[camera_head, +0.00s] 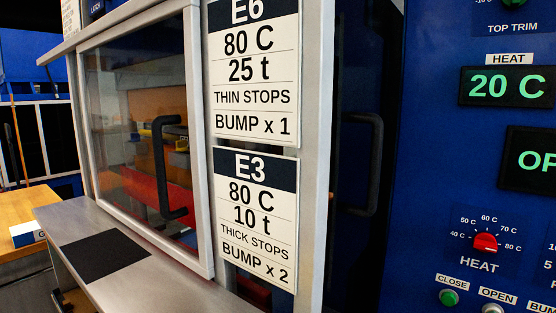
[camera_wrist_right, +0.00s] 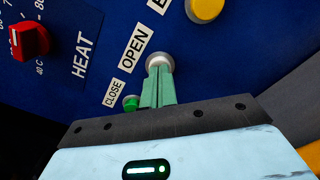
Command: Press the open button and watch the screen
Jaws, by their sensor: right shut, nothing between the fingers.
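The open button is a pale round button in a metal ring; it shows in the right wrist view (camera_wrist_right: 159,60) beside its OPEN label (camera_wrist_right: 136,48). In the head view the open button (camera_head: 492,308) is cut by the bottom edge. My right gripper (camera_wrist_right: 158,72) is shut and empty, its green fingertips at the button and covering its lower part. I cannot tell whether they press it in. The screen (camera_head: 532,160) is black with green letters, of which "OP" shows; the rest is cut off. My left gripper is in neither view.
The green close button (camera_head: 449,297) and red heat knob (camera_head: 485,243) are near the open button. A yellow button (camera_wrist_right: 205,9) is on its other side. The heat display (camera_head: 508,87) reads 20 C. A glazed door (camera_head: 140,130) with a black handle stands at left.

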